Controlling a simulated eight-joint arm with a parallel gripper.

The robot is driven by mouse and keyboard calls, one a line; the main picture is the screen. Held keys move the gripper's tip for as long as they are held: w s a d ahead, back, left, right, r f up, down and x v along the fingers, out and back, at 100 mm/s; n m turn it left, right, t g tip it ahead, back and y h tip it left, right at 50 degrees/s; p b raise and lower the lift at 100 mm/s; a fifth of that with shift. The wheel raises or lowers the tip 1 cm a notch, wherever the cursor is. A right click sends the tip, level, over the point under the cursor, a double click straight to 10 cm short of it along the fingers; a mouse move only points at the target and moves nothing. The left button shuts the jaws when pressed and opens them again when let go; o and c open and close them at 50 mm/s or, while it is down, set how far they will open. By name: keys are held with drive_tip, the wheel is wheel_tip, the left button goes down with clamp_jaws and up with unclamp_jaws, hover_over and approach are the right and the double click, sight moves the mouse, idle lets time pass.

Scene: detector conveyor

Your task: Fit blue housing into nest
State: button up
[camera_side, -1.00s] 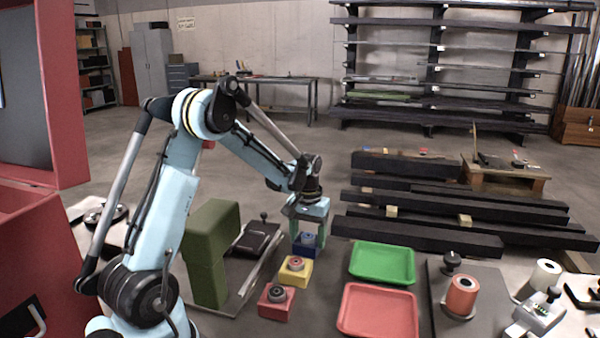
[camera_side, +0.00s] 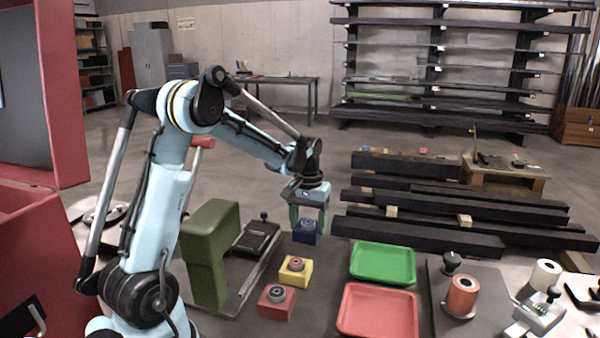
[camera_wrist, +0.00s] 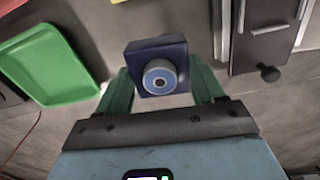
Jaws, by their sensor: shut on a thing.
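The blue housing (camera_side: 306,232) is a square block with a round ring on its top. My gripper (camera_side: 308,226) is shut on it, its green fingers on two opposite sides, and holds it above the table. In the wrist view the blue housing (camera_wrist: 157,62) sits between the fingertips of my gripper (camera_wrist: 160,84), its round face (camera_wrist: 160,77) toward the camera. I cannot tell for certain which fixture is the nest.
A yellow block (camera_side: 295,271) and a red block (camera_side: 277,302) stand on the table nearby. A green tray (camera_side: 383,263) and a red tray (camera_side: 378,311) lie to the right. A dark fixture (camera_side: 256,237) and a green arch (camera_side: 208,255) stand left.

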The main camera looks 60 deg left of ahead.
drive_tip(key=d+r, duration=0.7)
drive_tip(key=d, duration=0.4)
drive_tip(key=n, duration=1.9)
hover_over(251, 242)
wheel_tip(251, 242, down, 4)
drive_tip(key=shift+a+f, duration=0.1)
drive_tip(key=shift+f, duration=2.1)
drive_tip(key=shift+f, duration=0.15)
drive_tip(key=o, duration=1.3)
